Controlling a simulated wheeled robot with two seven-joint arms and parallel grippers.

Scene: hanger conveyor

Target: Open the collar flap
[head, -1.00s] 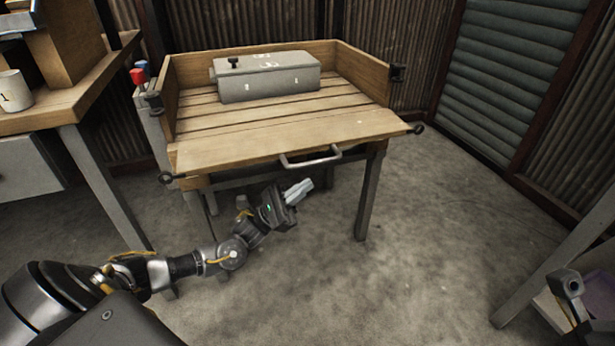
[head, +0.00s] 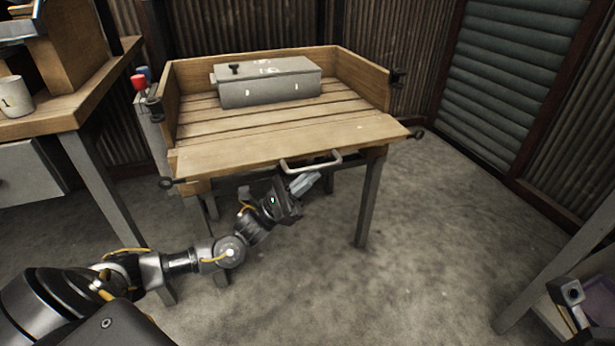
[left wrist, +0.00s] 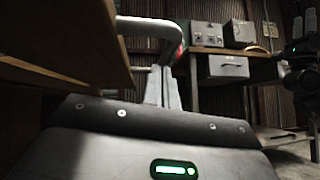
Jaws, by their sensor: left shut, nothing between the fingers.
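The collar flap (head: 285,146) is the wide front board of the wooden-sided table. It leans outward, with a latch fitting at each end, and its exact angle is hard to judge. A grey bar handle (head: 312,163) is on its front edge; it also shows in the left wrist view (left wrist: 148,28). My left gripper (head: 304,184) is shut and empty just below the handle, fingers pointing up and right. In the left wrist view its fingers (left wrist: 162,88) stand near the handle; contact cannot be told. A dark part with green lights (left wrist: 302,52), possibly my right gripper, shows at the right edge; its fingers are unclear.
A grey metal box (head: 265,82) stands on the slatted tabletop (head: 230,115). Red and blue knobs (head: 139,82) are at the left corner. A workbench (head: 75,112) with a mug (head: 15,97) is at left.

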